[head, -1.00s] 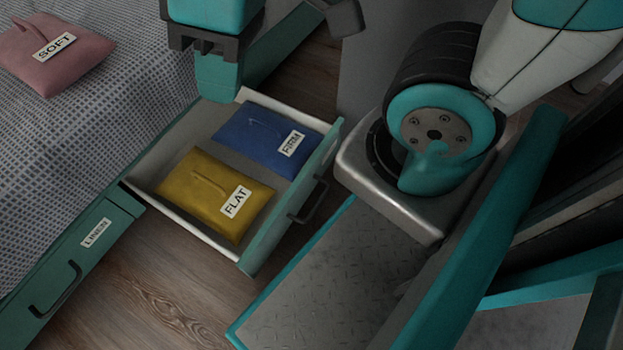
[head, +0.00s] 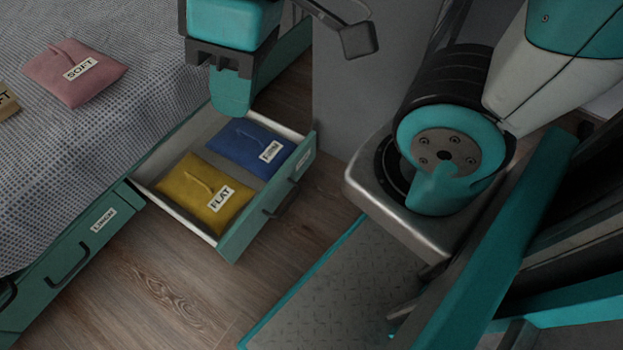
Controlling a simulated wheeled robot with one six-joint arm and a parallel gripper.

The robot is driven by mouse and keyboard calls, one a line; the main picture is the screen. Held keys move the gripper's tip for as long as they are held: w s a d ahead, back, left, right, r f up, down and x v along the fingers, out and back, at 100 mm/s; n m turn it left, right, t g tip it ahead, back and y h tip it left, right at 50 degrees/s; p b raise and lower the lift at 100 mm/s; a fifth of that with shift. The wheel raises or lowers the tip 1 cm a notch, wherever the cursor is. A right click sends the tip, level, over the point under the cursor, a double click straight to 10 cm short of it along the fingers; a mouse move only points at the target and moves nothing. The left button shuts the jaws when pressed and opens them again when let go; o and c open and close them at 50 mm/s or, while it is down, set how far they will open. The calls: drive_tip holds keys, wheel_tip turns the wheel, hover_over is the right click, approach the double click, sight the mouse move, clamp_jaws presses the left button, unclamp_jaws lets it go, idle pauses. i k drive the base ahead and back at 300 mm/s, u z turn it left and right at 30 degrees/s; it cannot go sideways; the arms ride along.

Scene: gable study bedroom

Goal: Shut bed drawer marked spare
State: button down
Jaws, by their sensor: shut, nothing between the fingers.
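An open bed drawer (head: 262,222) with a teal front and pale inner walls sticks out from the bed's side. A small label (head: 304,160) is on its front, too oblique to read, beside a dark handle (head: 279,200). Inside lie a yellow packet (head: 200,195) marked FLAT and a blue packet (head: 240,150) with a partly legible label. My gripper (head: 232,105) points down above the drawer's far part, its fingers closed and empty. It hides part of the drawer's far side; I cannot tell whether it touches the drawer.
A shut drawer (head: 75,285) marked LINEN is nearer along the bed (head: 80,150). On the bed lie a pink packet (head: 75,72) marked SOFT and a tan one (head: 6,101) cut off by the frame. A grey panel (head: 350,110) stands beyond the open drawer. Wooden floor (head: 165,290) in front is clear.

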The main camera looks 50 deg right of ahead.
sight(192, 136)
drive_tip(key=z, duration=1.55)
drive_tip(key=k, duration=0.95)
drive_tip(key=u, duration=1.35)
drive_tip(key=i, duration=0.5)
drive_tip(key=z, duration=0.1)
